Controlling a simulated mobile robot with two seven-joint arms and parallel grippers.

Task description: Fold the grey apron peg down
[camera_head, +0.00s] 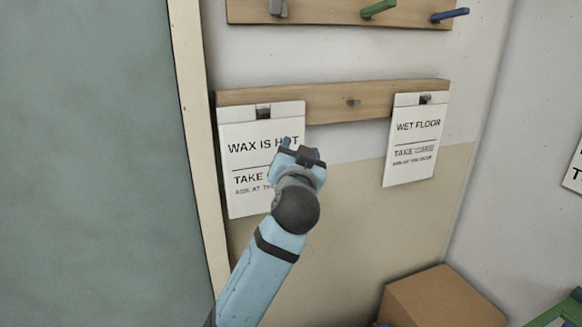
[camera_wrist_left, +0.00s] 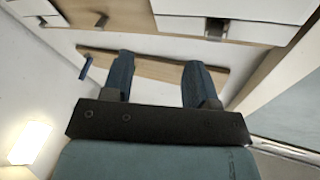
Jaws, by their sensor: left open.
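The grey apron peg (camera_head: 278,8) is on the upper wooden board, at its left end in the head view. My right gripper is not in view.
The upper board (camera_head: 330,14) also carries a green peg (camera_head: 378,9) and a blue peg (camera_head: 450,15). The lower board (camera_head: 385,97) holds a wax sign (camera_head: 245,128) and a wet-floor sign (camera_head: 415,160). A cardboard box (camera_head: 440,298) is at lower right; a door frame (camera_head: 190,90) is left.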

